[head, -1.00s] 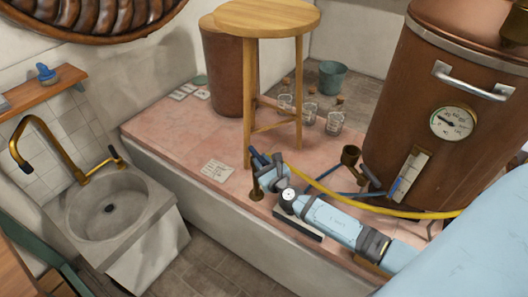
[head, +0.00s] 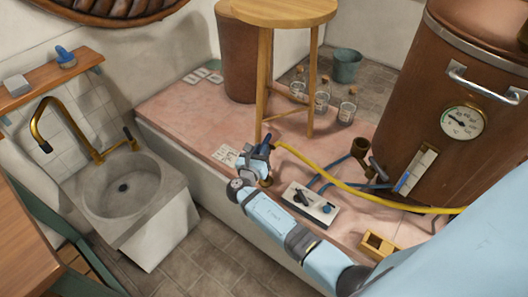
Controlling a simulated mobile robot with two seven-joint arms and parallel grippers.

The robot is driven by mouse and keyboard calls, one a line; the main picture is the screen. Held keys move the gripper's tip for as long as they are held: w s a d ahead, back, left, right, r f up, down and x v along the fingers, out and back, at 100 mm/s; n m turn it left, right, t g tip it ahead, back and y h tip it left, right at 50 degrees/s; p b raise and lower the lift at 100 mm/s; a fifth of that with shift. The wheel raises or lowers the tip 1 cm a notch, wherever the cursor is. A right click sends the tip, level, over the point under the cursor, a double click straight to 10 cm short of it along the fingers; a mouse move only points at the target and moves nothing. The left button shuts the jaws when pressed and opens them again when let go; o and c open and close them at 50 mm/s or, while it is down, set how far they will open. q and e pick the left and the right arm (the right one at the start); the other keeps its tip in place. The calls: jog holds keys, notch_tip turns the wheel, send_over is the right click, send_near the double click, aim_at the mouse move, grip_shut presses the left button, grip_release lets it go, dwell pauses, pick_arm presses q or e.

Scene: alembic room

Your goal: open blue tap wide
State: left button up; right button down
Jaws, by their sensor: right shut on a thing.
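A pale panel (head: 309,204) on the pink ledge carries a dark lever (head: 302,196) and a small blue knob (head: 326,209); the knob may be the blue tap, but I cannot tell for sure. Blue tubes run from near the panel toward the copper still. My right gripper (head: 260,158) is left of and beyond the panel, apart from it, over the ledge. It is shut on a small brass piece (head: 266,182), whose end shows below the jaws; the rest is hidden. My left gripper is not in view.
The copper still (head: 450,110) stands at right. A yellow hose (head: 345,186) crosses the ledge. A wooden stool (head: 277,12) with glass jars (head: 321,102) beside it stands behind. A sink (head: 122,187) with a brass faucet (head: 70,115) is at left. An ochre box (head: 378,243) lies front right.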

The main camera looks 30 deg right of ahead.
jog(key=shift+w+a+m+g+h, duration=0.2)
jog(key=shift+m+g+h, duration=0.35)
jog(key=shift+g, duration=0.25)
jog(key=c, duration=1)
grip_release()
jog(key=shift+d, duration=0.1)
jog(key=shift+c, duration=0.2)
